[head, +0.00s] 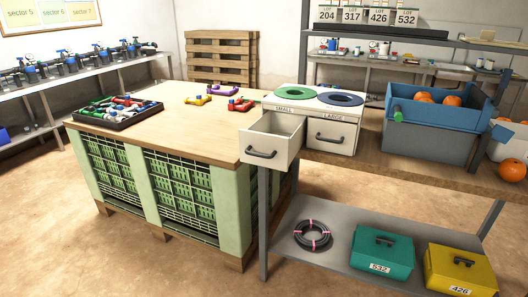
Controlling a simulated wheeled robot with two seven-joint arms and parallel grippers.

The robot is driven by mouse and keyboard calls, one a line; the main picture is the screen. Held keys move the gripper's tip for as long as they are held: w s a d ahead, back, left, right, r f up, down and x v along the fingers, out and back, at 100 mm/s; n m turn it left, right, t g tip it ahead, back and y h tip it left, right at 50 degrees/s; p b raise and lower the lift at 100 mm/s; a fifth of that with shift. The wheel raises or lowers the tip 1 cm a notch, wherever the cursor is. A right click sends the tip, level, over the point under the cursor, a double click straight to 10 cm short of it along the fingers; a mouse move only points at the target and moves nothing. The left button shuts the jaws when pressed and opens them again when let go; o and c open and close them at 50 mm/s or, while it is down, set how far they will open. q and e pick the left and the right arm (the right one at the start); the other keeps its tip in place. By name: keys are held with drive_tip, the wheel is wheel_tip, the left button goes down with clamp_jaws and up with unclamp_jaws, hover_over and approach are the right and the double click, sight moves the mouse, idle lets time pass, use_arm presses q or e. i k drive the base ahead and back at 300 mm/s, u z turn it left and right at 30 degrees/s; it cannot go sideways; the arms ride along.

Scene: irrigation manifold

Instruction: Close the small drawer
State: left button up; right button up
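A white two-drawer unit (318,97) stands on the wooden bench at the centre right, with a green ring and a blue ring on its top. Its left drawer (268,143), below the label "SMALL", is pulled well out toward the viewer and has a dark handle (262,154) on its front. Its right drawer (331,136), below the label "LARGE", is shut. Neither of my grippers shows in the head view.
A wooden-topped table (170,128) with a tray of parts (116,111) is to the left. A blue crate (438,103) with oranges stands right of the unit. The lower shelf holds a black hose coil (312,235), a green box (381,251) and a yellow box (460,268).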

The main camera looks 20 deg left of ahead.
sight(273, 141)
drive_tip(key=u, duration=1.45)
drive_tip(key=i, duration=0.65)
drive_tip(key=z, duration=0.4)
